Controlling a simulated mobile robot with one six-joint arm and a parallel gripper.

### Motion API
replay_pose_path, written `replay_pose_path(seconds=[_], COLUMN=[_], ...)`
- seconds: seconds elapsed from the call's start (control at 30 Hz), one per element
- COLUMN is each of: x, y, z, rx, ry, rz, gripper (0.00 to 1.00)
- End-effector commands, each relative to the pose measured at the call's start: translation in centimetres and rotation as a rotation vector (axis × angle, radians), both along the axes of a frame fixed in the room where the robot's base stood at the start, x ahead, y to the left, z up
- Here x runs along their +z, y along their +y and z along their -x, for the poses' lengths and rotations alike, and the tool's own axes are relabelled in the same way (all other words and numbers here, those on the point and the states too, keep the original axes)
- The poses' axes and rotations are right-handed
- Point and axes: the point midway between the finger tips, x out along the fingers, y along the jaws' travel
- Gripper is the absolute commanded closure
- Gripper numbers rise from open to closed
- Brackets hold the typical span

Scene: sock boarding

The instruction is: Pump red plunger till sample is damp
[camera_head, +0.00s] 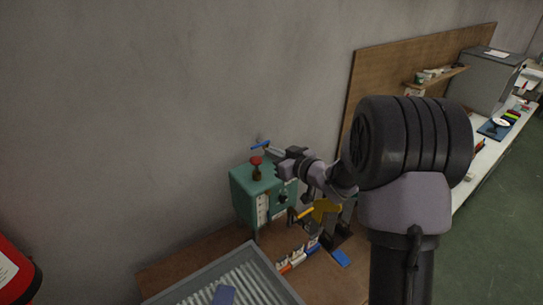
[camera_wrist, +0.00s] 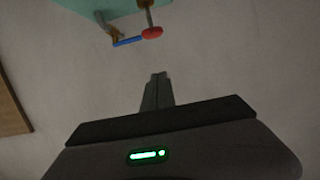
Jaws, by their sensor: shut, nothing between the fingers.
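The red plunger (camera_head: 256,161) stands on top of a green box (camera_head: 242,190) against the wall. It also shows in the wrist view as a red knob (camera_wrist: 152,32) on a stem, beside a blue lever (camera_wrist: 127,42) and the box's teal face (camera_wrist: 90,6). The blue lever (camera_head: 261,144) sits behind the plunger in the head view. My gripper (camera_head: 270,154) is close to the right of the plunger. In the wrist view its fingers (camera_wrist: 158,76) are shut and empty, with a gap between their tips and the red knob. I cannot tell which thing is the sample.
A red cylinder (camera_head: 14,270) stands at the far left.

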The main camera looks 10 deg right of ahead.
Motion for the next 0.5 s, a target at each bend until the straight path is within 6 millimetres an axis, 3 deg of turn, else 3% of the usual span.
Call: replay_pose_path(seconds=[0.3, 0.5], x=[-1.7, -4.8], y=[2.7, 2.6], z=[-6.3, -6.3], rx=[0.002, -0.001], ry=[0.000, 0.002], rz=[0.000, 0.000], gripper=[1.00, 1.00])
